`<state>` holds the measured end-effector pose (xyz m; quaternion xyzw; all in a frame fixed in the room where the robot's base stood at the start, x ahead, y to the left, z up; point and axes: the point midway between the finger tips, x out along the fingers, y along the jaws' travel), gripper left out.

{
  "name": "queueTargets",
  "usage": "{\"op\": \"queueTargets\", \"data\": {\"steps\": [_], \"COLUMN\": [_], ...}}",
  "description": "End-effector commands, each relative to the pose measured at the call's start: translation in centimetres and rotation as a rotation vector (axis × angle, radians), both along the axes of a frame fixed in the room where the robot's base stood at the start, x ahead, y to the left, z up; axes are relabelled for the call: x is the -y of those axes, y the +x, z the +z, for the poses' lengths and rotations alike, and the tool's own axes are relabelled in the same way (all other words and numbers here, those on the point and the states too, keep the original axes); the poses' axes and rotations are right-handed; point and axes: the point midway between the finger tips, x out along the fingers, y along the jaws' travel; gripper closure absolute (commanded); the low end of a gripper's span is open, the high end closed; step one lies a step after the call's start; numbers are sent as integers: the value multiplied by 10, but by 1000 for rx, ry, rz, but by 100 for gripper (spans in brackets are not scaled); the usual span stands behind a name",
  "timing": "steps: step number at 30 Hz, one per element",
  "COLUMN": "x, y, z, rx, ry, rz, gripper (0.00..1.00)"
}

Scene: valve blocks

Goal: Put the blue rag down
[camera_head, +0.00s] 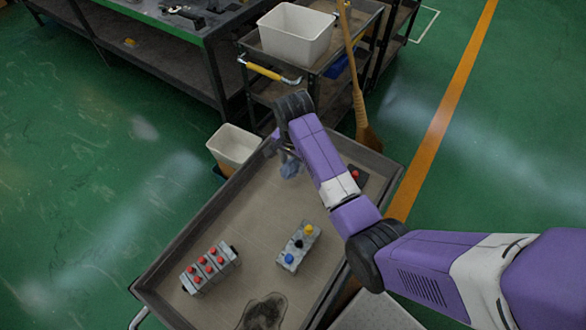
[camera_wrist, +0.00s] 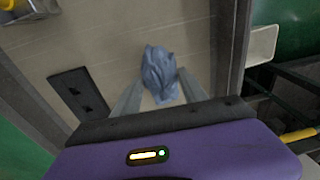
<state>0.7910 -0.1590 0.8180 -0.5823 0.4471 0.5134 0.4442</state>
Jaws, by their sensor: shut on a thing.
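The blue rag (camera_wrist: 160,75) is a crumpled, grey-blue bundle between the fingers of my gripper (camera_wrist: 158,92) in the wrist view. My gripper is shut on it. In the head view the rag (camera_head: 291,168) shows just below my gripper (camera_head: 287,153), over the far end of the grey tray-topped cart (camera_head: 250,215). I cannot tell whether the rag touches the tray floor.
A valve block with red knobs (camera_head: 210,267) and one with blue, black and yellow knobs (camera_head: 298,246) stand on the tray. A dark stain (camera_head: 264,312) lies near its front. A dark plate (camera_wrist: 80,97) lies near the rag. A white bin (camera_head: 233,146) stands beyond the rim.

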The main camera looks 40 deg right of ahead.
Motion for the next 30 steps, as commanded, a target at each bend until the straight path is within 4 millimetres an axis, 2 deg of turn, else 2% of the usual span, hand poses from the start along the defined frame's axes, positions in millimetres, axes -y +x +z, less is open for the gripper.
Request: {"op": "queueTargets", "data": {"steps": [11,23,24,27,30], "x": [0,0,0,0,0], "y": [0,0,0,0,0], "z": [-40,-45,-44,-44,-44], "rx": [-1,1,1,1,1], "ry": [1,0,0,0,0], "rz": [1,1,1,1,1], "gripper": [94,94,44,28,28]}}
